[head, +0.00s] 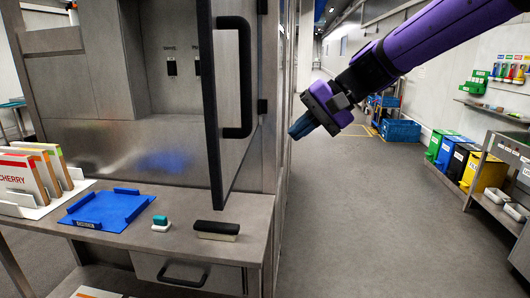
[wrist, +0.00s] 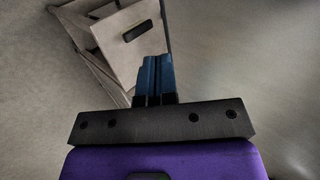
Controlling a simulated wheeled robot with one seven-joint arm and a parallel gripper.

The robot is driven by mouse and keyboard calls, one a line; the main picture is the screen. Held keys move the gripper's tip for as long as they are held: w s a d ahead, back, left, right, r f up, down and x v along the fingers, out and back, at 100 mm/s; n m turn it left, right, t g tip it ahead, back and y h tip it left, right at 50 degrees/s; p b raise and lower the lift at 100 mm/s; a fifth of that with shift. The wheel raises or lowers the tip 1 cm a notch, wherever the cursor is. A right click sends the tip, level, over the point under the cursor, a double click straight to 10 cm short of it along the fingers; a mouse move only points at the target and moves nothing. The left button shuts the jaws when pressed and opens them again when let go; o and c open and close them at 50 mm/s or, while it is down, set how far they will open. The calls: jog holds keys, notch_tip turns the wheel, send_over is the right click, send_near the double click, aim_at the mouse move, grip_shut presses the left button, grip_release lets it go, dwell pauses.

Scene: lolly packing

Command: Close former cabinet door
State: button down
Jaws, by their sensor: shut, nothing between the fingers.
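The cabinet door (head: 231,110) is a grey panel with a black frame and a black vertical handle (head: 234,78). It stands open in the head view, hinged at the cabinet's right side and swung out over the counter. The cabinet interior (head: 165,85) is visible to its left. My gripper (head: 300,128) is shut and empty, in the air to the right of the door and apart from it. In the wrist view the blue fingers (wrist: 153,78) are together. A grey panelled unit with a black handle (wrist: 138,31) lies beyond them; I cannot tell which part it is.
The counter (head: 185,200) below the door holds a blue tray (head: 108,207), a black-topped block (head: 216,230), a small green-and-white block (head: 160,223) and cartons (head: 30,170). A drawer (head: 185,273) sits underneath. The aisle floor (head: 350,220) at right is clear. Coloured bins (head: 485,178) stand along the far right.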

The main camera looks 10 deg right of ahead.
aim_at(233, 168)
jog(key=x, duration=0.4)
jog(key=a+r+x, duration=0.1)
jog(key=x, duration=0.7)
jog(key=shift+w+a+r, duration=0.15)
jog(key=shift+r, duration=0.1)
jog(key=shift+w+a, duration=0.15)
jog(key=shift+a, duration=0.35)
